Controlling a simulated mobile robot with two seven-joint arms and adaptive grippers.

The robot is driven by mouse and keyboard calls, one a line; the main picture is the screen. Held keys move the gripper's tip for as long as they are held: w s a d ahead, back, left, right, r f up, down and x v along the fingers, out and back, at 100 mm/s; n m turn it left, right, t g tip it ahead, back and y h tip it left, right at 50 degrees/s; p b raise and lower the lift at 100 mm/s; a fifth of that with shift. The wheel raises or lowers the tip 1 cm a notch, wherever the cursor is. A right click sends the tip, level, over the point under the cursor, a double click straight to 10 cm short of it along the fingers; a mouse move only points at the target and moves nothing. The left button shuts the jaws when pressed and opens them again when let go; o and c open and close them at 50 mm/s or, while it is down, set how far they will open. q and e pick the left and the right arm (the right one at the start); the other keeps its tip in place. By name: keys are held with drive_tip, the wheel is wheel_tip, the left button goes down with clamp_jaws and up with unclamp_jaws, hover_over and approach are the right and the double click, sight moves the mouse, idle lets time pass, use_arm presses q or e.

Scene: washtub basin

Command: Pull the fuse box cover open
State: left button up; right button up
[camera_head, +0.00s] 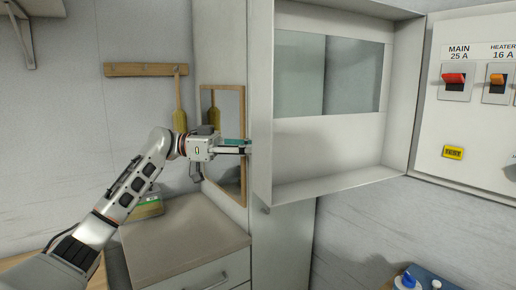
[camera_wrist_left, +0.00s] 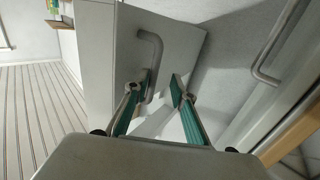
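The fuse box cover (camera_head: 340,143) stands swung wide open to the left in the head view, its inner side and window showing. The fuse box (camera_head: 470,128) to its right is uncovered, with its switches in sight. My left gripper (camera_head: 246,146) is at the cover's left side, fingertips partly hidden behind its edge. In the left wrist view, the gripper (camera_wrist_left: 162,84) has its green fingers apart. A curved bar handle (camera_wrist_left: 153,48) on a pale panel is close to the left finger; I cannot tell if they touch. My right gripper is out of view.
A mirror (camera_head: 232,178) and wooden peg rail (camera_head: 146,70) are on the wall behind my arm. A counter (camera_head: 180,235) with a drawer is below. Bottles (camera_head: 407,281) stand at the bottom right. A second bar handle (camera_wrist_left: 280,42) shows in the wrist view.

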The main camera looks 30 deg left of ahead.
use_arm(q)
drive_tip(key=shift+a, duration=0.15)
drive_tip(key=v, duration=1.1)
drive_tip(key=shift+s+a, duration=0.25)
drive_tip(key=shift+a, duration=0.05)
